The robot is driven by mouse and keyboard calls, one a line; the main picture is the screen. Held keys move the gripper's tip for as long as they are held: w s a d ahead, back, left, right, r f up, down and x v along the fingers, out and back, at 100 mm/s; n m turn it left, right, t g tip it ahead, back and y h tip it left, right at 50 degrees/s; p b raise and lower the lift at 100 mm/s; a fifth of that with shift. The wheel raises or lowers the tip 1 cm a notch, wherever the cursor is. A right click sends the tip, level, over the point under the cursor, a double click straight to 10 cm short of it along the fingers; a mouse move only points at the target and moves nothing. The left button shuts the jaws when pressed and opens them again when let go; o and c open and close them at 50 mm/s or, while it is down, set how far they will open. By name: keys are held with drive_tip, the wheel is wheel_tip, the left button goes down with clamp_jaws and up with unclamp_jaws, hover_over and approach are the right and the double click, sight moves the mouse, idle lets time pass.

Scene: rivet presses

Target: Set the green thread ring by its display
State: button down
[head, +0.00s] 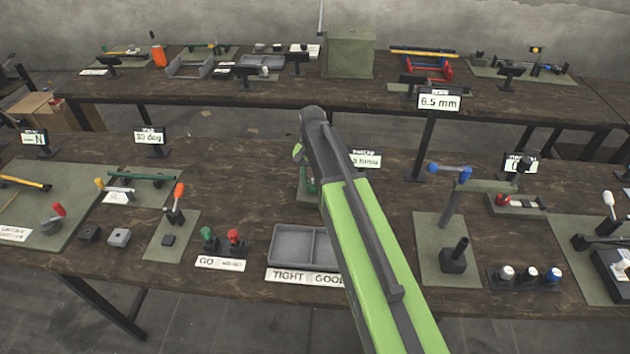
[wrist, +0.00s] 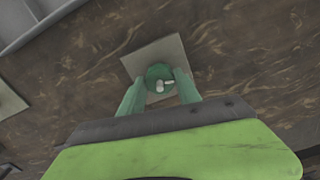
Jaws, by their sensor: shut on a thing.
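In the wrist view, the green thread ring (wrist: 158,72) is a round green piece with small pale parts at its middle. It sits over a square grey-green plate (wrist: 143,57). My gripper (wrist: 160,84) has its two green fingers on either side of the ring and is shut on it. In the head view, my gripper (head: 307,178) points down behind my arm, over the plate (head: 306,200). A small display (head: 366,159) stands just right of it, partly hidden by my arm. I cannot tell whether the ring touches anything below.
A grey two-part tray (head: 284,246) with a "TIGHT GOOD" label lies in front. Green and red go gauges (head: 222,238) stand to its left. A tall "6.5 mm" display (head: 438,102) and a press (head: 453,255) stand to the right. Bare wood lies around the plate.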

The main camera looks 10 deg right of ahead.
drive_tip(key=n, duration=0.5)
drive_tip(key=shift+s+n, duration=0.15)
drive_tip(key=shift+n, duration=0.15)
drive_tip(key=n, duration=0.5)
drive_tip(key=shift+n, duration=0.3)
drive_tip(key=n, duration=1)
drive_tip(key=shift+n, duration=0.3)
drive_tip(key=c, duration=1)
unclamp_jaws()
drive_tip(key=shift+s+r, duration=0.1)
drive_tip(key=shift+o, duration=0.7)
